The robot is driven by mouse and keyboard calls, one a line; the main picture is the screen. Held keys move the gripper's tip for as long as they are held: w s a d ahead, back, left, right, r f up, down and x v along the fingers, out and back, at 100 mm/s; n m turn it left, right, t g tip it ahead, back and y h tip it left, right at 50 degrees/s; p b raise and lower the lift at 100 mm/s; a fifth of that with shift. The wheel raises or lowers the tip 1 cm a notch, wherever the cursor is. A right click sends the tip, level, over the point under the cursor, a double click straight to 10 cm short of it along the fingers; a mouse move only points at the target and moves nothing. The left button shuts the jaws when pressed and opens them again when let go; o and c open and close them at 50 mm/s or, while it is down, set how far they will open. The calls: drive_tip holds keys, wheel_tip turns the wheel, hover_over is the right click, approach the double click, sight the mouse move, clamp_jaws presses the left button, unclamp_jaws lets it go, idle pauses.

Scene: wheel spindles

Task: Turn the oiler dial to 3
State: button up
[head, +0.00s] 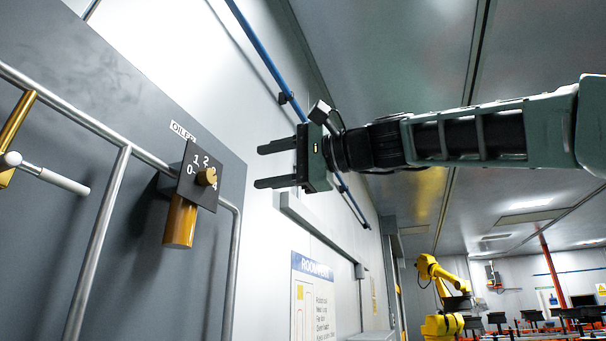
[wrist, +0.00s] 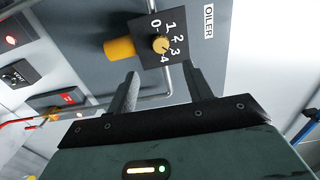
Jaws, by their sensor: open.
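The oiler dial is a brass knob (head: 206,177) on a dark square plate (head: 186,191) marked 0 to 4, under an OILER label (head: 182,131). In the head view the knob covers the 3. The wrist view shows the knob (wrist: 161,44) with all the numbers around it; I cannot tell for sure which number it points to. An amber cylinder (head: 180,222) hangs below the plate. My gripper (head: 262,166) is open and empty, to the right of the dial and apart from it. In the wrist view the dial lies beyond and between the fingertips (wrist: 161,75).
A grey pipe rail (head: 100,205) runs along the panel around the dial. A white-tipped lever (head: 50,178) sticks out at the left. The wrist view shows a red switch (wrist: 70,98) and a black START control (wrist: 17,75). A yellow robot arm (head: 440,290) stands far off.

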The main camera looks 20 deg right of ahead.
drive_tip(key=b+v, duration=0.1)
drive_tip(key=v, duration=0.5)
drive_tip(key=shift+b, duration=0.3)
drive_tip(key=shift+d, duration=0.1)
drive_tip(key=a+f+n+g+h, duration=0.2)
drive_tip(key=a+f, duration=0.1)
drive_tip(key=f, duration=1)
drive_tip(key=a+f+n+g+h, duration=0.1)
drive_tip(key=a+f+g+h, duration=0.15)
drive_tip(key=f, duration=0.95)
drive_tip(key=a+f+n+g+h, duration=0.2)
drive_tip(key=a+f, duration=0.1)
drive_tip(key=f, duration=1)
drive_tip(key=s+d+f+n+g+h, duration=0.2)
drive_tip(key=s+d+f+n+h, duration=0.1)
drive_tip(key=s+f, duration=0.7)
drive_tip(key=s+d+f+n+g+h+b, duration=0.1)
drive_tip(key=s+d+f+n+h, duration=0.3)
drive_tip(key=f, duration=1.4)
drive_tip(key=s+d+n+g, duration=0.1)
drive_tip(key=s+n, duration=0.2)
drive_tip(key=s, duration=0.3)
drive_tip(key=shift+d, duration=0.3)
drive_tip(key=shift+f+g, duration=0.1)
drive_tip(key=shift+g, duration=0.15)
